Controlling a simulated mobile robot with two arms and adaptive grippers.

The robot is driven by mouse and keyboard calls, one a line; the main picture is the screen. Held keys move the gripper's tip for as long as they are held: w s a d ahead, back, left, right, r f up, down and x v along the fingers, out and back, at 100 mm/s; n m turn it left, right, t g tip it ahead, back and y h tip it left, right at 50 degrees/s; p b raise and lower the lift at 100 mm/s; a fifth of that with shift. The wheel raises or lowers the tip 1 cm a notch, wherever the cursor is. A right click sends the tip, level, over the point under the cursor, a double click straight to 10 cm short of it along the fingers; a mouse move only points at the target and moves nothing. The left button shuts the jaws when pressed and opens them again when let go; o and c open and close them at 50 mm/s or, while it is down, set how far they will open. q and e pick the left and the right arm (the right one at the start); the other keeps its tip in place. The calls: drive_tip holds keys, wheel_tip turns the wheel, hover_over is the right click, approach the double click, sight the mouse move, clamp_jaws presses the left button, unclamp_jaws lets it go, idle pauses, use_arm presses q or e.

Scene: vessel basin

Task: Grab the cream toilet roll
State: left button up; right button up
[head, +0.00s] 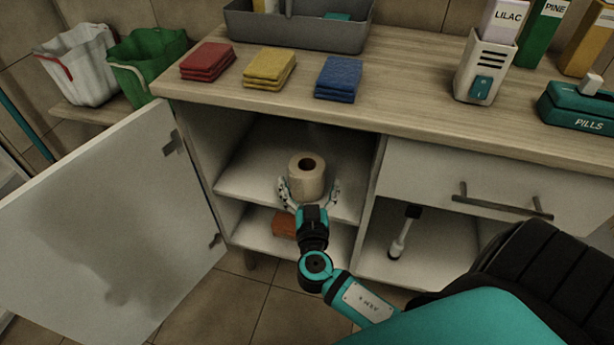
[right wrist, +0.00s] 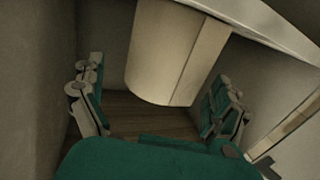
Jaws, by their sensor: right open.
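The cream toilet roll (head: 307,178) stands upright on the upper shelf (head: 238,180) inside the open cabinet. My right gripper (head: 308,190) is open, with one finger on each side of the roll's near part. In the right wrist view the roll (right wrist: 172,55) shows between the two spread fingers of the gripper (right wrist: 160,108), and a gap shows on each side. Whether a finger touches it elsewhere I cannot tell. My left gripper is not in view.
The cabinet door (head: 110,225) stands open to the left. An orange-brown block (head: 284,224) lies on the lower shelf. Folded red (head: 208,61), yellow (head: 269,68) and blue cloths (head: 339,77) lie on the counter above. A drawer (head: 475,185) is right of the opening.

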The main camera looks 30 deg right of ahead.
drive_tip(key=x, duration=0.4)
drive_tip(key=shift+a+r, duration=0.1)
drive_tip(key=shift+a, duration=0.1)
drive_tip(key=shift+w+d, duration=0.3)
drive_tip(key=shift+w, duration=0.2)
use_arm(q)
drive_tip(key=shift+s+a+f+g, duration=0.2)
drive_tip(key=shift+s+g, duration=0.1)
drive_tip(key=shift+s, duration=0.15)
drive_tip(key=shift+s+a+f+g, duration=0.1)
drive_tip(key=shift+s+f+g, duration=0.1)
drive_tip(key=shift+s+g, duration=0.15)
use_arm(e)
drive_tip(key=c, duration=1.1)
